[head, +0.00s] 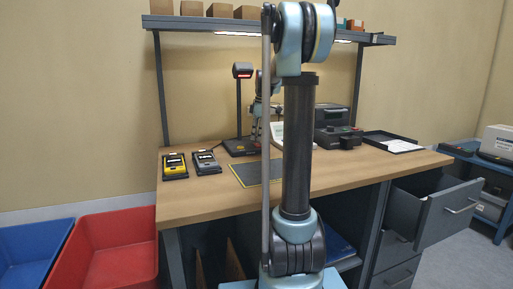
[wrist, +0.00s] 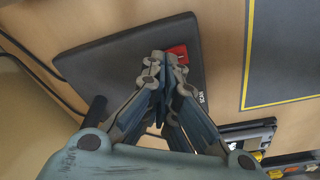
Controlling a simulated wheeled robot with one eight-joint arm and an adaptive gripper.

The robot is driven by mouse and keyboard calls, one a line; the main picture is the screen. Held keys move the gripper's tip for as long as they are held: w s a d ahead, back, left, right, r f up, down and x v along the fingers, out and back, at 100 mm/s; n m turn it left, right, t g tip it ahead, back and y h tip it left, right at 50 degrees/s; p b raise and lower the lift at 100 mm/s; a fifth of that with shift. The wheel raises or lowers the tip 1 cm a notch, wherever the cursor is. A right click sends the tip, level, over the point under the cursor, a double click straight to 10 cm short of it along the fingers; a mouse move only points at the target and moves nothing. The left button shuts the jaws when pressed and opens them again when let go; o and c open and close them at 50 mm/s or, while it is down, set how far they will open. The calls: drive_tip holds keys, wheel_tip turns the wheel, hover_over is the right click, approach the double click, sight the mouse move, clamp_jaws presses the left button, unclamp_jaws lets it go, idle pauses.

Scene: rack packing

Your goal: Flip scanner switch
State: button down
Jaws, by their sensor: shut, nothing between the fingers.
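The scanner (head: 242,72) has a red-lit head on a dark post that rises from a flat base on the desk. In the wrist view the dark scanner base (wrist: 95,62) fills the upper left and carries a red switch (wrist: 183,50) near its edge. My gripper (wrist: 160,62) is shut and empty, with its fingertips right beside the switch and partly covering it. I cannot tell whether they touch it or which way the switch is set. In the head view the switch is too small to make out, and my arm hides part of the gripper.
A dark machine (head: 335,125) and a black tray (head: 375,137) stand at right. A shelf (head: 220,25) spans above. A drawer (head: 440,207) hangs open. Red (head: 110,218) and blue (head: 33,226) bins stand left.

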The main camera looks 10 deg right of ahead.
sight(257, 144)
drive_tip(key=shift+f, duration=0.75)
idle(0.5)
drive_tip(key=shift+r, duration=3.5)
drive_tip(key=shift+s, duration=0.15)
